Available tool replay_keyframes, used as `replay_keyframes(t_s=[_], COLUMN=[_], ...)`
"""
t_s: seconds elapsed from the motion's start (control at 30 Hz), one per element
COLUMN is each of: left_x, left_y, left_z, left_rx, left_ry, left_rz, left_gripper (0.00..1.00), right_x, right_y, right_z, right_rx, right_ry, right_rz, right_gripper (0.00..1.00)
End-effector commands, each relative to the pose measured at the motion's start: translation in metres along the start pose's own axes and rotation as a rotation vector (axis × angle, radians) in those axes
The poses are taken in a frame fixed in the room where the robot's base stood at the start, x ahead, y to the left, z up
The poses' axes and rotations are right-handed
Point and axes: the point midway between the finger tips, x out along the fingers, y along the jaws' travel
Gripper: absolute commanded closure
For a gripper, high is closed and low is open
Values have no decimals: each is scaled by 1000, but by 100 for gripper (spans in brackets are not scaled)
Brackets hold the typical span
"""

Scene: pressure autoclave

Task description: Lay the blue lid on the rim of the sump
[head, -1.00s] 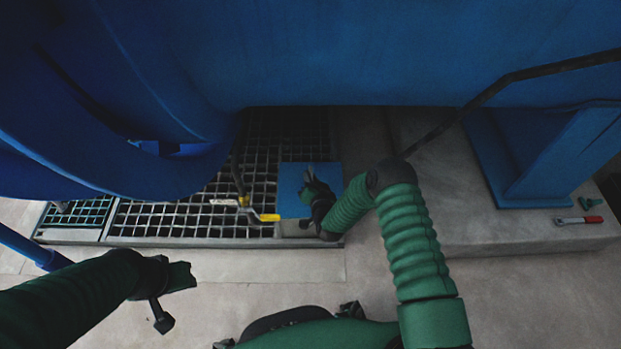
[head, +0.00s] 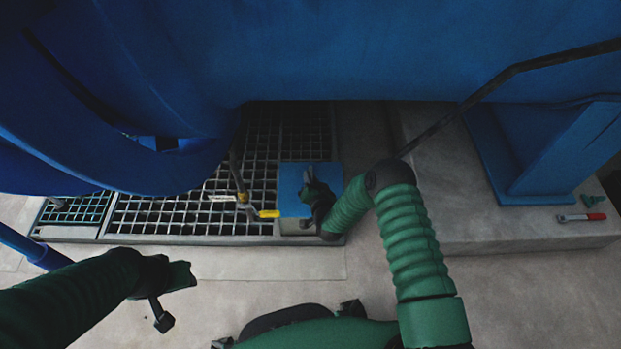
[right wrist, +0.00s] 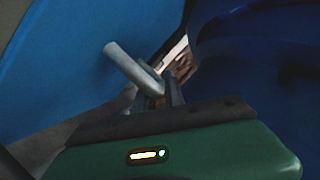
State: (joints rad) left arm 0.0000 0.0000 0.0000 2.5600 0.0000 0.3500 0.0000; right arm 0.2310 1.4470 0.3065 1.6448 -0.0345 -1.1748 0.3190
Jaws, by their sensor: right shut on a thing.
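The blue lid (head: 290,181) is a flat square plate at the right end of the floor grating in the head view. It fills the left of the right wrist view (right wrist: 60,65), where its grey bent bar handle (right wrist: 128,64) shows. My right gripper (head: 309,183) is shut on this handle, over the lid. A pale strip (head: 290,227) below the lid's near edge looks like part of the sump rim. The rest of the sump is hidden, and I cannot tell whether the lid touches the rim. My left gripper (head: 178,298) is open and empty at lower left, away from the lid.
A valve with a yellow handle (head: 268,213) stands close to the lid's left edge. The grating (head: 190,215) stretches left. The large blue vessel (head: 350,50) overhangs behind. The near floor is clear.

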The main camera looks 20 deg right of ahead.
Motion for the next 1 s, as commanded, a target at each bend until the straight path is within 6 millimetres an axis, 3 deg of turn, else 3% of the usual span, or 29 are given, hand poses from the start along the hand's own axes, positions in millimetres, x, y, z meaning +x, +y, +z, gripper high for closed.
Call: replay_keyframes(t_s=[0.13, 0.17, 0.33, 0.63, 0.73, 0.87, 1.0], left_x=[3, 2, 2, 1, -8, -30, -55], left_y=[0, 0, 0, 0, 0, 0, 0], left_z=[1, 0, 0, 0, -2, -7, -13], left_rx=[0, 0, 0, 0, 0, 0, 0], left_ry=[0, 0, 0, 0, 0, 0, 0], left_rz=[0, 0, 0, 0, 0, 0, 0], left_gripper=[64, 64, 64, 64, 64, 64, 64], right_x=[2, 2, 1, -1, -10, -40, -82], right_y=[0, 0, 0, 3, 1, -2, -3], right_z=[1, 0, 1, 4, 1, -2, -3], right_rx=[0, 0, 0, 0, -1, -1, -1], right_ry=[6, 6, 3, -5, -5, -7, -7], right_rz=[-4, -4, -2, 3, 3, 4, 3], right_gripper=[100, 82, 60, 60, 60, 60, 60])
